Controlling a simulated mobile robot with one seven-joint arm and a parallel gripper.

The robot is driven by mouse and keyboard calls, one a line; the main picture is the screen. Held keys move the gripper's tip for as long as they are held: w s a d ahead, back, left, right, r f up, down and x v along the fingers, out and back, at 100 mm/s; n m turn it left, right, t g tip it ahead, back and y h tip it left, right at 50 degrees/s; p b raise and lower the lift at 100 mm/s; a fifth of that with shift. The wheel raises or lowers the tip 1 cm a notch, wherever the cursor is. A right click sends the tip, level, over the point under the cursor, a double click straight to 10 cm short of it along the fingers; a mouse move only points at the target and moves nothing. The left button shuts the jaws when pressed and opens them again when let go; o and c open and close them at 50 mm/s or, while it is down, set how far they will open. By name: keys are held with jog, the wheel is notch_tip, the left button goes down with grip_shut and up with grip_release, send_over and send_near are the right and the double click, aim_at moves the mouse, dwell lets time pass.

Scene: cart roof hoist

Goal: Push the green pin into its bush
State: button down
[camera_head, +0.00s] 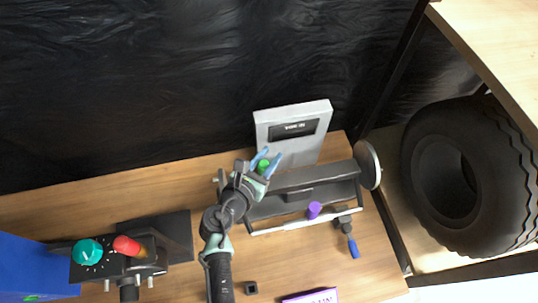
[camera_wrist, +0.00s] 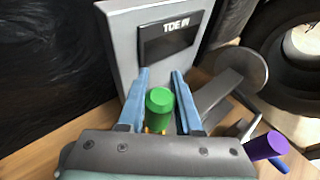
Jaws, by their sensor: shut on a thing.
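The green pin (camera_head: 263,166) shows between my gripper's blue fingers in the head view, in front of the grey box. Its round green head (camera_wrist: 159,99) also shows between the fingers in the wrist view. My gripper (camera_head: 272,155) is shut on the green pin, with the fingertips (camera_wrist: 161,72) reaching past its head towards the box. The pin's lower part and its bush are hidden by my gripper, so I cannot tell how deep the pin sits.
A grey box with a dark label (camera_head: 293,129) stands behind. A purple pin (camera_head: 314,210) is on the grey metal assembly (camera_head: 300,190). A blue-handled tool (camera_head: 352,243) lies right; a control box with red and teal knobs (camera_head: 105,262) is left. A tyre (camera_head: 470,175) is far right.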

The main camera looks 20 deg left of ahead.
jog(key=shift+f+b, duration=1.35)
jog(key=shift+f, duration=0.35)
jog(key=c, duration=0.5)
grip_release()
jog(key=shift+s, duration=0.1)
jog(key=v, duration=1.2)
jog(key=shift+s+r, duration=0.15)
jog(key=shift+s, duration=0.2)
